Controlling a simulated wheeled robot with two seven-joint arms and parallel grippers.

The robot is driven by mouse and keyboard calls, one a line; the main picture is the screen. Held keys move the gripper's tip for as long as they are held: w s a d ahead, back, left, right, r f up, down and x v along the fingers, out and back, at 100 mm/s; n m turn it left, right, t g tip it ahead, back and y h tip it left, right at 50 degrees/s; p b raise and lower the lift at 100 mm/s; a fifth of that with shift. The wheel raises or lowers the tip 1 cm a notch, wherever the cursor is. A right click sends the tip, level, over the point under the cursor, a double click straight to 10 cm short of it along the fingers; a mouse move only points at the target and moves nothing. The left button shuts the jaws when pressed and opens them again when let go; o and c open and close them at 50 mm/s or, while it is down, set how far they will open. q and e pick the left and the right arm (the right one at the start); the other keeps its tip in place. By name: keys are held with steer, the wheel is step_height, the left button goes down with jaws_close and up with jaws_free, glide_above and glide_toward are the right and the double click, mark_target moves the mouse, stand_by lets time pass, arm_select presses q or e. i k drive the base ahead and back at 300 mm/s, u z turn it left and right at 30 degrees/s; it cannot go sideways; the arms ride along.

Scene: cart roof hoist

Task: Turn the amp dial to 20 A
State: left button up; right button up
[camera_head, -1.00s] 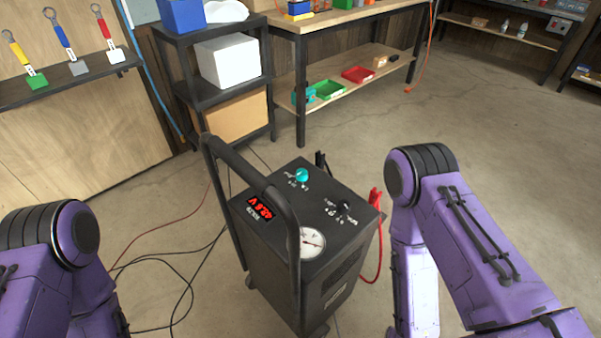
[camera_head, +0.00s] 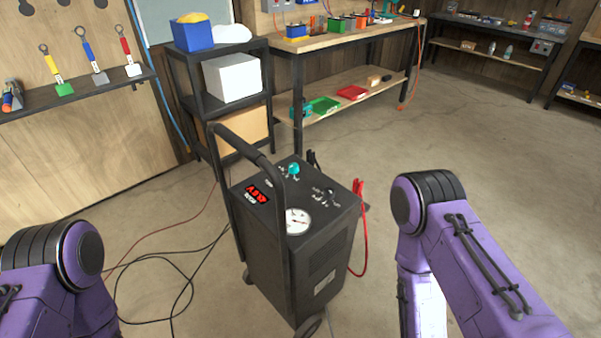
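A black wheeled charger cart (camera_head: 318,262) with a tall handle stands on the floor in front of me. The markings around the knobs are too small to read, so I cannot tell which is the amp dial. My purple arms show at the lower left and lower right, apart from the cart. Neither gripper is in the picture.
Black and red cables (camera_head: 187,262) lie on the floor left of the cart. A red clamp lead (camera_head: 364,235) hangs on its right side. A black shelf with a white box (camera_head: 232,78) and a workbench (camera_head: 350,42) stand behind. The floor at right is clear.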

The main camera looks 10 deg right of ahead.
mark_target(293, 168)
steer(key=z, duration=2.3)
steer(key=i, duration=1.4)
steer(key=u, duration=0.55)
